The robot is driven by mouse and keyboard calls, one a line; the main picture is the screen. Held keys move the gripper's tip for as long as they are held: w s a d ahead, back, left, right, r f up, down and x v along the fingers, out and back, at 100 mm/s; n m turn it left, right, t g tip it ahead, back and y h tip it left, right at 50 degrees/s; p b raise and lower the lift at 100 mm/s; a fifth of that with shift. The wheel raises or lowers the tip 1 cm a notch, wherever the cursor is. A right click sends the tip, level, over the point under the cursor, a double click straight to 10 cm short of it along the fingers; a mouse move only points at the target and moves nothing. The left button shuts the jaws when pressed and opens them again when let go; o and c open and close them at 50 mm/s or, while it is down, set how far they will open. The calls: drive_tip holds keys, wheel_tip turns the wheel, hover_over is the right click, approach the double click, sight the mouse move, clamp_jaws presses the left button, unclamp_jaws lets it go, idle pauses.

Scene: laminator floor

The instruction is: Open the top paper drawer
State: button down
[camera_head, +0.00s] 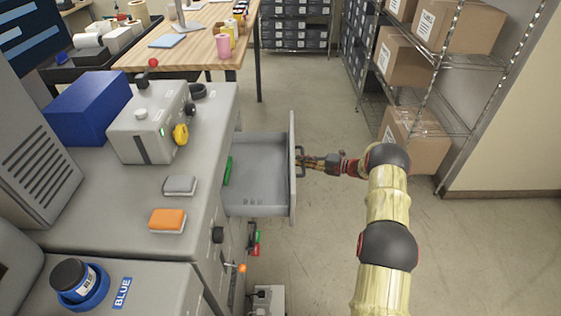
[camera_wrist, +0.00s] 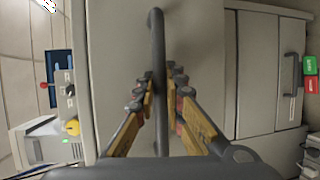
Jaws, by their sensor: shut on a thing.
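The top paper drawer (camera_head: 262,158) is a grey drawer pulled well out from the grey cabinet in the head view. Its inside is visible, and a green object (camera_head: 227,170) shows at its inner left edge. A dark bar handle (camera_head: 299,162) is on the drawer's front. My gripper (camera_head: 308,161) reaches the handle from the right. In the wrist view, the handle (camera_wrist: 157,50) runs between the two fingers of my gripper (camera_wrist: 160,92), which is shut on it. The drawer front (camera_wrist: 120,50) fills the middle of that view.
The machine top holds a blue box (camera_head: 88,107), an orange sponge (camera_head: 167,220) and a grey sponge (camera_head: 180,185). A wire shelf (camera_head: 437,60) with cardboard boxes stands at the right. A wooden table (camera_head: 190,45) is behind. The floor right of the drawer is clear.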

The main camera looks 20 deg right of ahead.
drive_tip(key=s+d+b, duration=0.1)
drive_tip(key=s+d, duration=0.2)
drive_tip(key=d, duration=0.5)
drive_tip(key=shift+s, duration=0.2)
drive_tip(key=shift+f, duration=0.1)
drive_tip(key=c, duration=1.8)
unclamp_jaws()
drive_tip(key=shift+c, duration=0.2)
drive_tip(key=shift+d, duration=0.1)
drive_tip(key=v, duration=1.2)
